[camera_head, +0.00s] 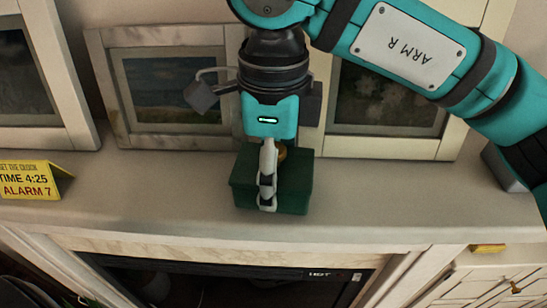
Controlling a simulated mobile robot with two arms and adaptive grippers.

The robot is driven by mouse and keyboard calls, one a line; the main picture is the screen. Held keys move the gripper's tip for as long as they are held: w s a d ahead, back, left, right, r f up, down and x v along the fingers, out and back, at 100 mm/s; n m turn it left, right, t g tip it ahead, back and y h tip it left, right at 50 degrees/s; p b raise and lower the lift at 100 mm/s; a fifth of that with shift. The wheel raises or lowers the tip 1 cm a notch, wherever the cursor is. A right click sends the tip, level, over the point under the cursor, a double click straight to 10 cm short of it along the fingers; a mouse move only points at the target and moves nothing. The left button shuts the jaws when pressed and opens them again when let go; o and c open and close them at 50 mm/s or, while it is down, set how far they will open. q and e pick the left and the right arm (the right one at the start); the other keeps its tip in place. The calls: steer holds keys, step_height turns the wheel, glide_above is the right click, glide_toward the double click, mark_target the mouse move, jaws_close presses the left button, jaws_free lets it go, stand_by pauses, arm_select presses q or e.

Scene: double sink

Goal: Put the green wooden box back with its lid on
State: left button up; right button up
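The green wooden box (292,188) stands upright on the light mantel shelf, near the middle of the view. A lid with a small gold knob (282,153) appears to be on top, though my gripper covers part of it. My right gripper (267,205) points down over the box, and its fingers overlap the box's top and front. The fingers are seen nearly edge-on, so I cannot tell how far apart they are or whether they touch the box. My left gripper is not in view.
Framed pictures (108,48) lean against the wall behind the box. A yellow clock note (30,180) stands on the shelf at left. A dark fireplace opening (230,285) lies below; a drawer cabinet (490,285) is at lower right.

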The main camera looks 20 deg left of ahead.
steer(key=shift+s, duration=0.1)
steer(key=shift+f+b, duration=0.2)
steer(key=shift+b, duration=0.1)
steer(key=o, duration=1.3)
steer(key=shift+o, duration=0.2)
steer(key=shift+r, duration=0.5)
step_height(320, 180, up, 11)
steer(key=shift+r+b, duration=0.2)
steer(key=shift+b, duration=0.5)
